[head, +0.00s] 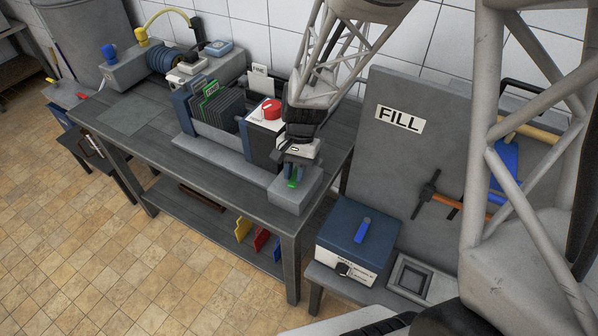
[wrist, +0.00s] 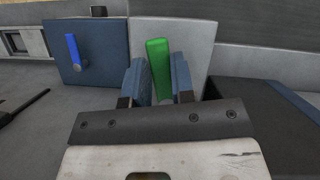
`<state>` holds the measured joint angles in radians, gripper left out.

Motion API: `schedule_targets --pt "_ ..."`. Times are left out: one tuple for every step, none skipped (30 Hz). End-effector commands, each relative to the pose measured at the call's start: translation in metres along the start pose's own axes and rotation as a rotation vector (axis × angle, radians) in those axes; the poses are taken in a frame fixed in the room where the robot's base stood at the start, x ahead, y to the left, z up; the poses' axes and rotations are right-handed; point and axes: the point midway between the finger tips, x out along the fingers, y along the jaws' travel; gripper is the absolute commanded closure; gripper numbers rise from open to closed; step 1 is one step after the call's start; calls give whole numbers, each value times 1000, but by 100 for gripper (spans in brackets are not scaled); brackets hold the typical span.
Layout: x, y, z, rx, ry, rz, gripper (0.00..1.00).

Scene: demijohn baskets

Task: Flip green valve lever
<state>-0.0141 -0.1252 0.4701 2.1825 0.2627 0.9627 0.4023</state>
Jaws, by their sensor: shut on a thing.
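The green valve lever (head: 293,177) sits on a grey block (head: 290,201) at the right front corner of the dark table. In the wrist view the green lever (wrist: 159,69) stands between the two blue finger pads, tilted slightly, against the light grey block face (wrist: 196,40). My gripper (head: 294,171) is over the block from above, shut on the lever. In the wrist view my gripper (wrist: 161,82) has a finger on each side of it.
A box with a red knob (head: 272,109) stands close left of my gripper, beside a filter stack (head: 225,108). A blue-topped box with a blue lever (head: 363,229) is at lower right. A grey FILL panel (head: 420,155) stands behind it. The table's left part (head: 130,116) is clear.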

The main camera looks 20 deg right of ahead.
Motion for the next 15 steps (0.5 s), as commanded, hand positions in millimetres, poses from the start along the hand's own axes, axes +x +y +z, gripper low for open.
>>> schedule_targets --pt "0 -1 0 32 0 -14 100" --pt "0 -2 0 50 0 -21 100" --pt "0 -3 0 76 0 -32 100" --pt "0 -4 0 92 0 -39 100" --pt "0 -5 0 108 0 -46 100" --pt "0 -6 0 126 1 -53 100" --pt "-1 -6 0 139 1 -59 100" --pt "-1 -7 -1 152 1 -64 100" --pt "-1 -8 -1 165 1 -70 100" --pt "-1 -8 -1 173 1 -73 100" --pt "-1 -8 -1 180 1 -76 100" --pt "-1 -9 -1 189 1 -79 100" --pt "-1 -9 -1 195 1 -81 100" --pt "-1 -9 -1 199 1 -83 100" --pt "-1 -9 -1 203 1 -85 100"
